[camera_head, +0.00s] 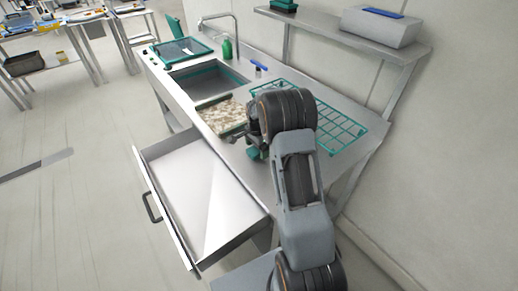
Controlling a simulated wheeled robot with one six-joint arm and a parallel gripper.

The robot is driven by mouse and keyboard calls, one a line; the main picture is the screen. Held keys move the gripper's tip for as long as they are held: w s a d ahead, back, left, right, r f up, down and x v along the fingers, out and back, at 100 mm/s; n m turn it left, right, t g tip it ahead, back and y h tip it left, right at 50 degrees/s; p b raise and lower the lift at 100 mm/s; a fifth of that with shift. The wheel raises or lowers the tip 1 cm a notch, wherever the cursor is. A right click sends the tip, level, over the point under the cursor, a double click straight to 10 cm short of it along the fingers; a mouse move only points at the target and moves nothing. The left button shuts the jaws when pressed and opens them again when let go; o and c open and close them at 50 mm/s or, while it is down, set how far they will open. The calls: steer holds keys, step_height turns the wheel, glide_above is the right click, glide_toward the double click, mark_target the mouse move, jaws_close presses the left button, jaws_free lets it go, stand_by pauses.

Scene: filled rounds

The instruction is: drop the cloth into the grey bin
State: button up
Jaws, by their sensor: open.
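My gripper (236,136) is at the end of my dark grey arm, over the front of the steel counter, just above the open drawer's back edge. Its jaws are small and partly hidden by my wrist; they are open. A small green thing (254,154) shows just under my wrist, mostly hidden; I cannot tell whether it is the cloth, or whether the gripper touches it. No other cloth is clear to me. No grey bin is clear either; a light grey box (381,29) stands on the wall shelf with a flat blue thing on top.
The empty drawer (203,190) is pulled out below the counter. A mottled tray (221,116) lies beside the sink (206,79). A green wire rack (337,127) lies right of my arm. A green bottle (227,47) stands behind the sink.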

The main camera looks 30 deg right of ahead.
steer(key=shift+f, duration=0.4)
steer(key=shift+c, duration=0.4)
steer(key=c, duration=1)
steer(key=shift+r, duration=0.1)
